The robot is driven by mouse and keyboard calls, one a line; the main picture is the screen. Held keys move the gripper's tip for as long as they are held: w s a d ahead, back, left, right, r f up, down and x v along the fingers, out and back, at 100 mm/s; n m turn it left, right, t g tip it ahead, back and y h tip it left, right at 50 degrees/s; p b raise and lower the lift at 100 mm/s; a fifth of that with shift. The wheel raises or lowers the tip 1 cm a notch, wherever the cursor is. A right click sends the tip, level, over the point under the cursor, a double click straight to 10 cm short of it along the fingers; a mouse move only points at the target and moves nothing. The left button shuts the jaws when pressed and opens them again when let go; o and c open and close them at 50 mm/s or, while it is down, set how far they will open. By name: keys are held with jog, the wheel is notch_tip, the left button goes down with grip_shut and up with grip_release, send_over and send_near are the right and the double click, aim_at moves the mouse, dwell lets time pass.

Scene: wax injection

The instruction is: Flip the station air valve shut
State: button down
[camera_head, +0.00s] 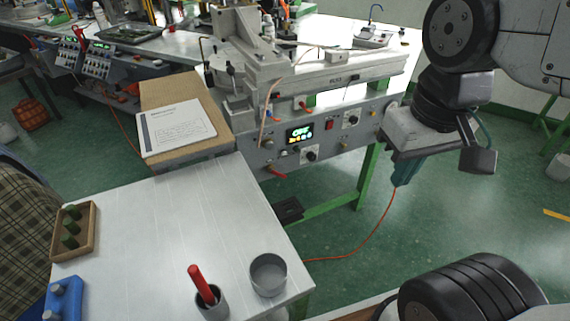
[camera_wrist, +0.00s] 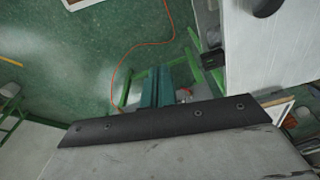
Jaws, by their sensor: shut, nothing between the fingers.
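The injection station (camera_head: 330,128) has a grey front panel with a lit display (camera_head: 299,134), knobs and a red switch. A red lever (camera_head: 276,172), which looks like the air valve, sticks out at the panel's lower left, slanting down to the right. Its exact setting is too small to tell. My gripper (camera_head: 401,178) is right of the panel, well apart from the lever, with green fingers pointing down, shut and empty. In the wrist view the shut fingers (camera_wrist: 157,88) show above the dark bracket, and a small red part (camera_wrist: 184,92) shows just right of them.
A white table (camera_head: 170,225) in front holds a grey cup (camera_head: 268,274), a pot with a red-handled tool (camera_head: 203,287) and a wooden tray (camera_head: 75,232). A booklet (camera_head: 178,127) lies on a brown board. An orange hose (camera_head: 362,243) runs across open green floor.

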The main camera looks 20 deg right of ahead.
jog(key=shift+w, duration=0.25)
jog(key=shift+w, duration=0.1)
jog(key=w+d+f+m+t, duration=0.15)
jog(key=w+f, duration=0.35)
jog(key=w, duration=0.7)
jog(key=w+d+f+t, duration=0.3)
jog(key=w+f, duration=0.2)
jog(key=w, duration=0.6)
jog(key=w+d+f+m+t, duration=0.1)
jog(key=w+d+f+t, duration=0.15)
jog(key=w+f, duration=0.65)
jog(key=w+a+f+t+y, duration=0.1)
jog(key=w+f+t+y, duration=0.15)
jog(key=w+f, duration=0.6)
jog(key=s+a+f+m+t+y, duration=0.1)
jog(key=f+t, duration=0.1)
jog(key=f, duration=0.4)
jog(key=s+a+f+m+t+y, duration=0.1)
jog(key=s+f+t+y, duration=0.1)
jog(key=f, duration=0.5)
jog(key=shift+a+m, duration=0.3)
jog(key=shift+m, duration=0.05)
